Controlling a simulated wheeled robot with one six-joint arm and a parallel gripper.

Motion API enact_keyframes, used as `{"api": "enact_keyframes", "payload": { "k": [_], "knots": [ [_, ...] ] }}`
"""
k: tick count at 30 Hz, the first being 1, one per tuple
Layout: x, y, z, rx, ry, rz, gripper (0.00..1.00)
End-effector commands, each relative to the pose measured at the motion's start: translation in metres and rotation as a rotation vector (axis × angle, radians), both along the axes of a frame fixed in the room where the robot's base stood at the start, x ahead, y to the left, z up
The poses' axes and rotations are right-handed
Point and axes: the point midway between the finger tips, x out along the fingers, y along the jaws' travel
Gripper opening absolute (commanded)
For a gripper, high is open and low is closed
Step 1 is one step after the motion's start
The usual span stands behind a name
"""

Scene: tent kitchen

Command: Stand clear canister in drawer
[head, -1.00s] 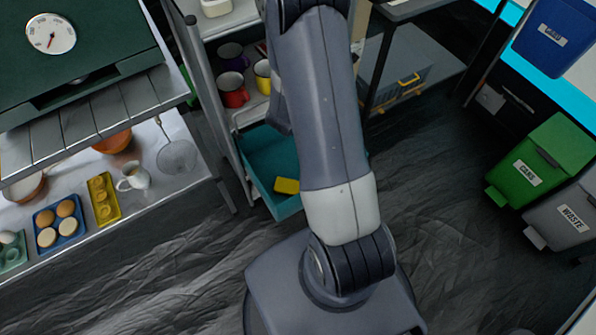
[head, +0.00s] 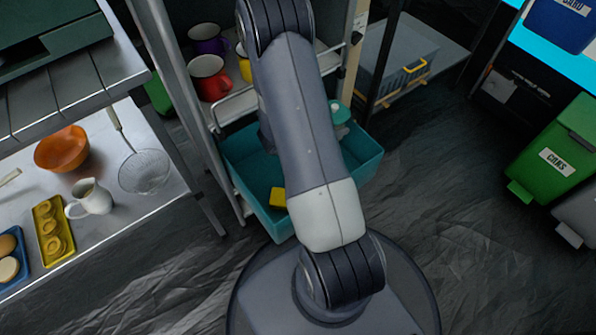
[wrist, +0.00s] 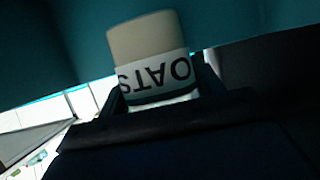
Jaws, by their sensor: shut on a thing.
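A clear canister (wrist: 150,45) with pale beige contents and a white OATS label, upside down in the picture, fills the upper middle of the wrist view. My gripper (wrist: 160,98) is shut on it; dark finger parts show at both sides. In the head view my arm hides the gripper and most or all of the canister. The teal drawer (head: 243,187) stands pulled out of the shelf unit, under and behind my arm. A yellow item (head: 278,197) lies inside it. Teal surface (wrist: 240,20) shows behind the canister; whether the canister touches it I cannot tell.
A teal-green rounded item (head: 340,113) shows by the drawer's back right. Red (head: 210,80) and purple (head: 207,40) mugs sit on the shelf above. A counter with a white jug (head: 92,197) and an orange bowl (head: 62,148) is left. Green bin (head: 555,155) right; floor between is clear.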

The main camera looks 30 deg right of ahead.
Motion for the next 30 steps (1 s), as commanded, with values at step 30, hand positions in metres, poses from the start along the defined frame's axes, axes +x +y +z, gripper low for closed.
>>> {"api": "enact_keyframes", "payload": {
  "k": [30],
  "knots": [
    [0.0,0.0,-0.101,-0.002,0.0,-0.004,0.27]
  ]
}}
